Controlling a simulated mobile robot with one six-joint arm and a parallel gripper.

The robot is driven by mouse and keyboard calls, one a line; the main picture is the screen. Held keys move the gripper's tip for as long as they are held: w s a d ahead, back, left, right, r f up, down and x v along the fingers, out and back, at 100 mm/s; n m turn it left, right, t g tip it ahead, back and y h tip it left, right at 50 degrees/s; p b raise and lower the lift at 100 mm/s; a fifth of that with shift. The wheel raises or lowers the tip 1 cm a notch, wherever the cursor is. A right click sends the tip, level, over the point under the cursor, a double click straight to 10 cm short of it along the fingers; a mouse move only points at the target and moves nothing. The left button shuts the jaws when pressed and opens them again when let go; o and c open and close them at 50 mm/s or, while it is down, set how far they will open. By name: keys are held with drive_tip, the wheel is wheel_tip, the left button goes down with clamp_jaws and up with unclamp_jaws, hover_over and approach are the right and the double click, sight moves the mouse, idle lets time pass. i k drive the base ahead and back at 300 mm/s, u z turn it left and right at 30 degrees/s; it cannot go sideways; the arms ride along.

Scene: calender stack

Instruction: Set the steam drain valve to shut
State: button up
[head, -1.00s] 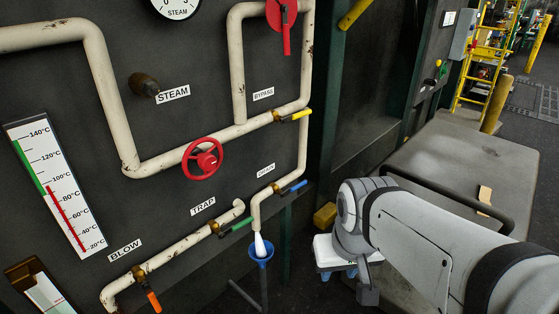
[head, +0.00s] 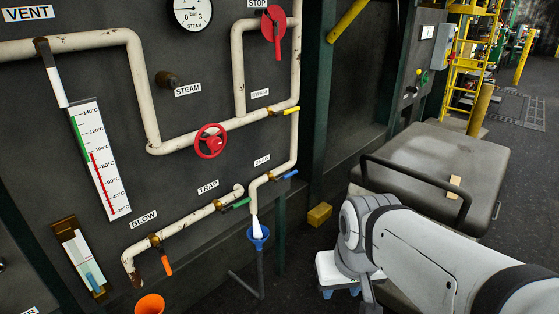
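The drain valve, with a blue lever (head: 288,174), sits on the cream pipe below a small label (head: 262,160) that seems to read DRAIN. The lever points right and slightly up, roughly along the sloping pipe run. A white stream (head: 254,222) leaves the pipe's lower end into a blue funnel (head: 257,238). My gripper (head: 370,303) is at the bottom edge, below my wrist, right of and well apart from the lever. It is partly cut off, and its fingers cannot be made out.
Near the drain are a green lever (head: 236,203) by TRAP, a yellow lever (head: 291,110) by BYPASS and a red handwheel (head: 210,141). A yellow block (head: 319,214) lies right of the funnel. A grey cart (head: 430,155) with a dark rail stands right. Floor shows between panel and arm.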

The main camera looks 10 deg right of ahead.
sight(285, 176)
drive_tip(key=z, duration=0.35)
drive_tip(key=i, duration=0.95)
drive_tip(key=z, duration=0.05)
